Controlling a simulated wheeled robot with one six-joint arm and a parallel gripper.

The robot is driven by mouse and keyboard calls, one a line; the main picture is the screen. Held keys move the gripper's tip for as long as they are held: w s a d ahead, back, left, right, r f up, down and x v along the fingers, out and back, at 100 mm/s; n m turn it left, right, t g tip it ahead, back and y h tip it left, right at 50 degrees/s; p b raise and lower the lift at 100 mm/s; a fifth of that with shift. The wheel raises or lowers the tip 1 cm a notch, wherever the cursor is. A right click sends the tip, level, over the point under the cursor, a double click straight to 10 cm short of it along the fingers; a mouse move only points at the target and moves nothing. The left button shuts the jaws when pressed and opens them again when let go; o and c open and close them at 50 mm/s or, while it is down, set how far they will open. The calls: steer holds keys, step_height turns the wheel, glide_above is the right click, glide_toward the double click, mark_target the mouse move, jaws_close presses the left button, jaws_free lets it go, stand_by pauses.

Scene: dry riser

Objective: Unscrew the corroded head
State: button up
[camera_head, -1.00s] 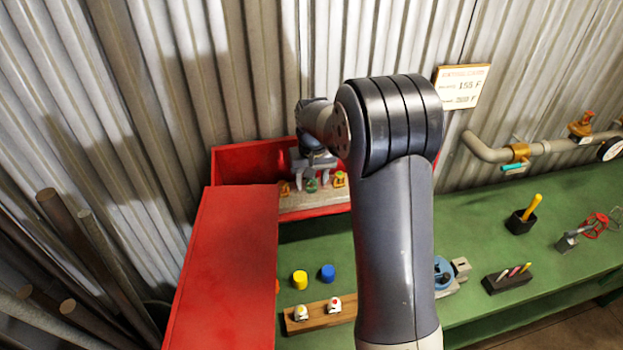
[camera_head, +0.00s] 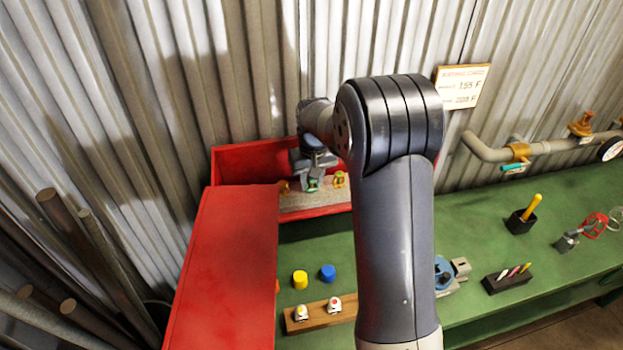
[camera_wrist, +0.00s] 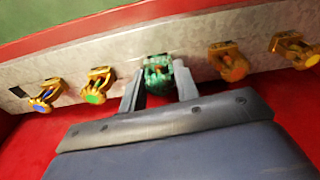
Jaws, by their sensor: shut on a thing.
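The corroded head is the green, crusted one (camera_wrist: 157,72) in the middle of a row on a grey pipe (camera_wrist: 115,58). My gripper (camera_wrist: 158,88) is shut on it, one finger at each side, in the wrist view. The other heads in the row are brass-coloured: two to the left (camera_wrist: 95,88) and two to the right (camera_wrist: 230,62). In the head view my gripper (camera_head: 312,178) is at the pipe inside the red cabinet (camera_head: 240,163), with the green head (camera_head: 312,184) below it and a brass head (camera_head: 339,179) at its right.
The red cabinet door (camera_head: 225,260) stands at the left of the green bench (camera_head: 320,245). On the bench are a yellow cap (camera_head: 300,280), a blue cap (camera_head: 328,272) and a wooden block (camera_head: 312,316) with two heads. Metal bars (camera_head: 75,240) lean at far left.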

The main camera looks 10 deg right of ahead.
steer(key=c, duration=0.4)
steer(key=shift+r, duration=0.1)
steer(key=shift+r, duration=0.1)
steer(key=shift+r+p, duration=1.1)
steer(key=shift+r, duration=0.25)
steer(key=shift+r+p, duration=0.3)
steer(key=shift+r, duration=2.15)
